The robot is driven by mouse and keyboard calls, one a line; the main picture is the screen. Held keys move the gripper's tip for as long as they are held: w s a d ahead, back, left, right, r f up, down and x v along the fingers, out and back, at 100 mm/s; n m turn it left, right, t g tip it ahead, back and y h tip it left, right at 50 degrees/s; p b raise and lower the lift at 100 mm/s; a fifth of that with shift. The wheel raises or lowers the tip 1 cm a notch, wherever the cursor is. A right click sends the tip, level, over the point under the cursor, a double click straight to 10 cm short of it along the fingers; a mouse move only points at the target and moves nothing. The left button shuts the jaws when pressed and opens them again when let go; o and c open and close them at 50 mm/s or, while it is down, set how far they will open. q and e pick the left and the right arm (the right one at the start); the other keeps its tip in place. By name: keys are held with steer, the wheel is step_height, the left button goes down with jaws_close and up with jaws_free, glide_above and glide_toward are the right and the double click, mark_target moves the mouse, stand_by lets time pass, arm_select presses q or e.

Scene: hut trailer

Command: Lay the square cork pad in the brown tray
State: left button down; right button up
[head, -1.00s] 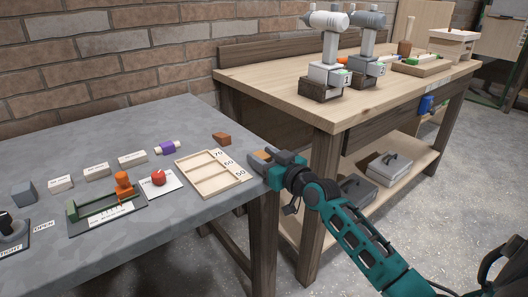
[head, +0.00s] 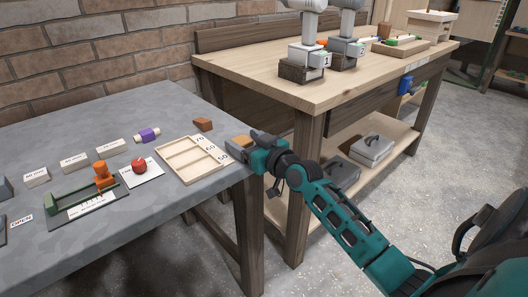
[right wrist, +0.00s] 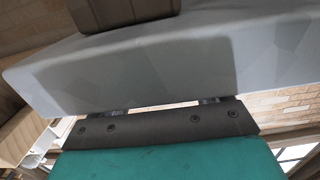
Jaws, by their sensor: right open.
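A small cork-coloured piece (head: 240,141), apparently the pad, shows at the near right corner of the grey table, right at the tip of my right gripper (head: 252,147). The gripper is open; I cannot tell whether its fingers are around the piece or beside it. The only tray I see on this table is a light brown wooden one (head: 190,150) with empty compartments marked 70, 60 and 50, left of the gripper. In the right wrist view a dark brown shape (right wrist: 120,12) lies ahead over the table; I cannot tell what it is. My left gripper is not in view.
A brown block (head: 203,124) lies behind the tray. A red round thing (head: 139,166), a purple roll (head: 148,135) and a green holder (head: 85,206) stand to the left. A wooden workbench (head: 300,90) stands close behind my right arm.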

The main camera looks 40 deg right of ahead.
steer(key=s+d+p, duration=0.1)
steer(key=s+p, duration=0.1)
steer(key=s, duration=1)
steer(key=shift+s+d+r, duration=0.2)
steer(key=shift+s+d, duration=0.2)
